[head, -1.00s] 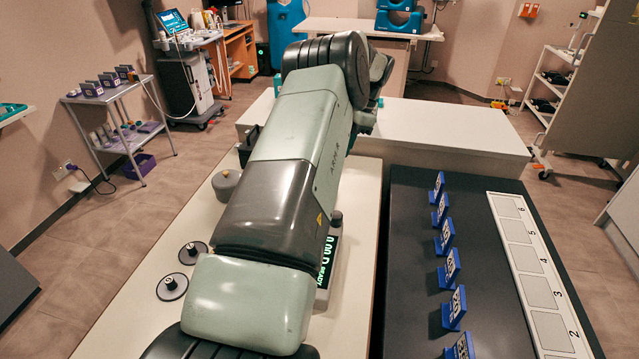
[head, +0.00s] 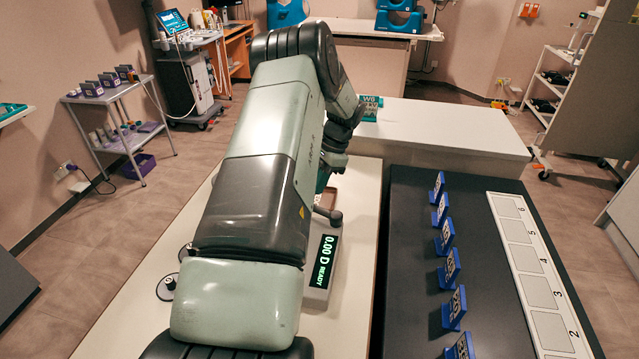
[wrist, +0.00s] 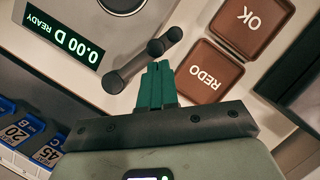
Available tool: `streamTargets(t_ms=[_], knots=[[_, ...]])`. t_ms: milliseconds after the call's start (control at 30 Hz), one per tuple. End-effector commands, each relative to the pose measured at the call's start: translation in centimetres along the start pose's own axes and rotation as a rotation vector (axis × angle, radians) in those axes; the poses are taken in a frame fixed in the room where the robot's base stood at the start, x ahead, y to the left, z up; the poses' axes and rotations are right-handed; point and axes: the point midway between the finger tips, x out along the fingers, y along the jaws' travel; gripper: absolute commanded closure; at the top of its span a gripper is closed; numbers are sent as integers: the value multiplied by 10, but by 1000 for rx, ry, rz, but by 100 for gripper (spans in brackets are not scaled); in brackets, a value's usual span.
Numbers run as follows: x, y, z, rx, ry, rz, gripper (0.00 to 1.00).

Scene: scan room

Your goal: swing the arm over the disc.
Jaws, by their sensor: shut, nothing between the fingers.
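The small dark arm (wrist: 140,66), a bar with rounded ends, stands on a pale device beside its lit display (wrist: 62,38), which reads 0.00 D READY. A grey disc (wrist: 142,4) with a dark centre is cut by the top edge of the wrist view, apart from the bar. My gripper (wrist: 157,66) has teal fingers closed together, empty, their tips close beside the bar; I cannot tell whether they touch. In the head view the dark bar (head: 328,213) shows just above the display (head: 322,262), and my own arm hides the disc.
Brown pads marked OK (wrist: 250,20) and REDO (wrist: 208,72) lie right of my fingers. Blue numbered stands (head: 445,237) line the dark table at right, beside a numbered strip (head: 525,255).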

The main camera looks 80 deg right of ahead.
Motion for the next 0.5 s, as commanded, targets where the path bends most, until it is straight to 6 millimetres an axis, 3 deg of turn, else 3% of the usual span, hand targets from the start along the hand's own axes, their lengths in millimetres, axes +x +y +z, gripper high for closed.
streamTargets(t_ms=[500], knots=[[1,0,3,-38,0,13,100]])
